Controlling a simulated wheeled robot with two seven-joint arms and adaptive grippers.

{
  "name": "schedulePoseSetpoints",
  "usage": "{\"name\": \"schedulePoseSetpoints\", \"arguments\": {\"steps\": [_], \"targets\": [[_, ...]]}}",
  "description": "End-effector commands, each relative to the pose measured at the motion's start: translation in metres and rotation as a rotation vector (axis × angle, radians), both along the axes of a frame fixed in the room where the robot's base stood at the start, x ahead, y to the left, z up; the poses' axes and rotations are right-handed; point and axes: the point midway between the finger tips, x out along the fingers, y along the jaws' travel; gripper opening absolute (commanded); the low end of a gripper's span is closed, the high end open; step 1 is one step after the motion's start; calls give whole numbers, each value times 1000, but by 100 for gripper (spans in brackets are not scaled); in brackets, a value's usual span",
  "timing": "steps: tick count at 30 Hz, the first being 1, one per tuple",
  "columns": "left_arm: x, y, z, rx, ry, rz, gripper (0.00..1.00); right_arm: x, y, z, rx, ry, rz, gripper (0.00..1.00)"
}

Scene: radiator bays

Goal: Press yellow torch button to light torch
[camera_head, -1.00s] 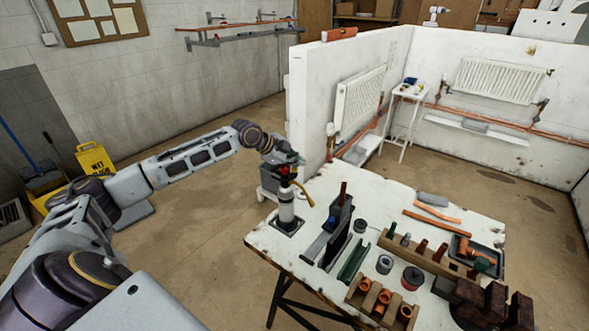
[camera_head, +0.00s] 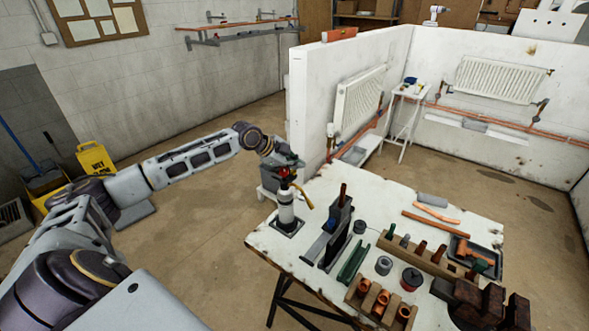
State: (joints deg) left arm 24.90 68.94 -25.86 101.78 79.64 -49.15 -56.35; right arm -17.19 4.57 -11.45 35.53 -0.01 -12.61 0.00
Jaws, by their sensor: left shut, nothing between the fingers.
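The torch (camera_head: 287,208) stands upright on a dark base at the left corner of the white workbench (camera_head: 335,280). It has a pale cylinder, a red part at its head and a yellow part (camera_head: 304,195) that sticks out to the right. My left gripper (camera_head: 290,172) is shut and empty, right at the top of the torch; I cannot tell whether it touches. The button itself is too small or hidden to make out, and no flame shows. My right gripper is not in view.
A dark upright holder (camera_head: 340,222) stands just right of the torch. Copper fittings in a wooden block (camera_head: 381,302), a red-and-dark tin (camera_head: 411,279) and a dark tray (camera_head: 482,256) fill the bench's right side. A white partition wall (camera_head: 310,110) rises behind the bench.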

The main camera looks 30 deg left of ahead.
Motion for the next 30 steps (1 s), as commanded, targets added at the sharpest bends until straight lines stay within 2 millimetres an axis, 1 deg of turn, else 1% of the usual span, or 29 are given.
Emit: {"name": "schedulePoseSetpoints", "arguments": {"steps": [1,13,30], "targets": [[-3,-1,-8,1,16,-2,0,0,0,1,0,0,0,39],[-3,-1,-5,1,14,-3,0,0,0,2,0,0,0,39],[-1,0,36,1,2,-1,0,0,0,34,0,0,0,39]]}}
